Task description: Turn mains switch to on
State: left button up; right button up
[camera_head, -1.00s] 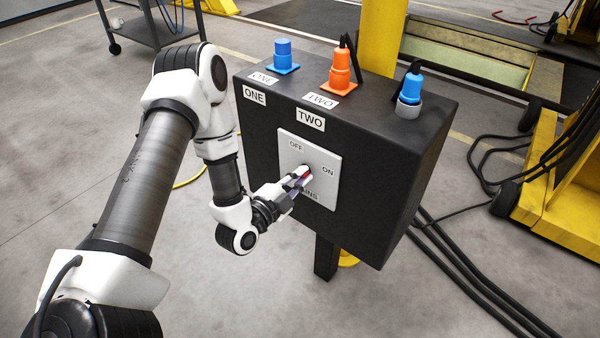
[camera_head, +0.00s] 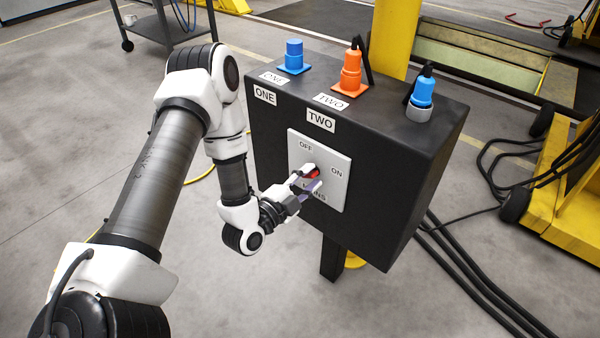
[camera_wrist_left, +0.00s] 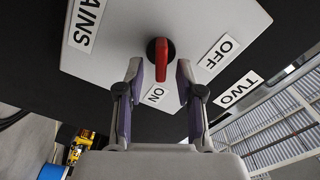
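The mains switch has a red handle (camera_head: 314,173) on a white plate (camera_head: 338,188) marked OFF at the top, ON at the right and MAINS below. My left gripper (camera_head: 315,178) is at the switch, with one finger on either side of the handle. In the left wrist view the red handle (camera_wrist_left: 164,60) lies just beyond and between the spread fingertips (camera_wrist_left: 160,72), with gaps on both sides. There its long axis runs towards the ON label (camera_wrist_left: 155,95), away from OFF. My right gripper is in no view.
The plate is on a black box (camera_head: 400,190) on a post. Blue (camera_head: 294,57) and orange (camera_head: 350,72) connectors and a blue plug (camera_head: 421,93) stand on top. Black cables (camera_head: 470,270) lie on the floor at right, near yellow equipment (camera_head: 570,195). A grey cart (camera_head: 165,30) stands behind.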

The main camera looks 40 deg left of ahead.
pick_arm(q)
jog(key=s+a, duration=0.1)
jog(key=s, duration=1)
jog(key=shift+s, duration=0.3)
jog(key=w+d+r+m+g+h+p, duration=0.1)
jog(key=d+r+m+g+h+p, duration=0.2)
jog(key=d+p, duration=0.4)
jog(key=s+d+f+g+p, duration=0.3)
jog(key=d+f+g, duration=0.2)
jog(key=d+f, duration=0.1)
jog(key=s+a+f+n+g+y, duration=0.2)
jog(key=s+f+n+g, duration=0.2)
jog(key=s+n, duration=0.3)
jog(key=s+a+f+n+g+y, duration=0.2)
jog(key=s+f+n+g, duration=0.2)
jog(key=n, duration=0.5)
jog(key=s+g, duration=0.2)
jog(key=s, duration=0.1)
jog(key=shift+a+f+n+y, duration=0.15)
jog(key=shift+a+n+y, duration=0.15)
